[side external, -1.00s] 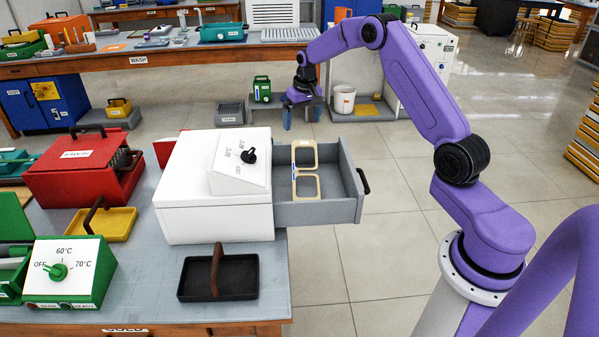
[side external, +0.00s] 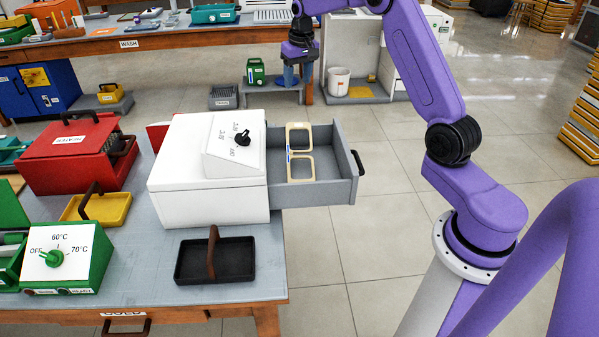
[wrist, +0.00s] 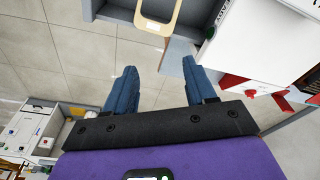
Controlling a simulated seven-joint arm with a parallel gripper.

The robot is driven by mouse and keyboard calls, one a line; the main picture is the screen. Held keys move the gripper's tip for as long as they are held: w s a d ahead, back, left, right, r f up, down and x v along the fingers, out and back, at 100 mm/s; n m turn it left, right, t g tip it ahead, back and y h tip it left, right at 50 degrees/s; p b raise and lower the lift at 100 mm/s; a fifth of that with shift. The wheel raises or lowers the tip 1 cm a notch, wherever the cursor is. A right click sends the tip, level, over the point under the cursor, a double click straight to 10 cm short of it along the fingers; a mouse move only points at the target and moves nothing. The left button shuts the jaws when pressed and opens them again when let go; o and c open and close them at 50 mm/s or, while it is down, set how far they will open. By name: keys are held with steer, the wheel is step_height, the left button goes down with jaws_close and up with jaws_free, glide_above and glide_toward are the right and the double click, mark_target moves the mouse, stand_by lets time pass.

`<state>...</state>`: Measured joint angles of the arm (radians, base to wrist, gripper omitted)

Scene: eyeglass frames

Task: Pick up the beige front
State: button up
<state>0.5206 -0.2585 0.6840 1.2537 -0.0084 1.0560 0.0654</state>
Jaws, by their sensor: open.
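The beige front (side external: 300,154) is an eyeglass frame piece with two rounded openings. It is in the open grey drawer (side external: 335,190) of the white box, near the box side, with a small blue mark on its left edge. In the wrist view, part of the beige front (wrist: 154,28) shows at the top, cut off by the picture edge. My gripper (side external: 298,76) is above and behind the drawer in the side view, apart from the front. In the wrist view, the blue fingers of my gripper (wrist: 160,76) are spread with nothing between them.
The white box (side external: 205,195) with a dial stands left of the drawer. A black tray (side external: 245,263), a yellow tray (side external: 112,212) and a red box (side external: 70,160) share its table. A bench (side external: 175,40) runs behind. Open floor lies right of the drawer.

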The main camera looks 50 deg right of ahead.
steer(key=n+t+h, duration=0.2)
steer(key=n+h, duration=0.1)
steer(key=n, duration=0.9)
glide_toward(295, 125)
steer(key=shift+x, duration=4.3)
jaws_close()
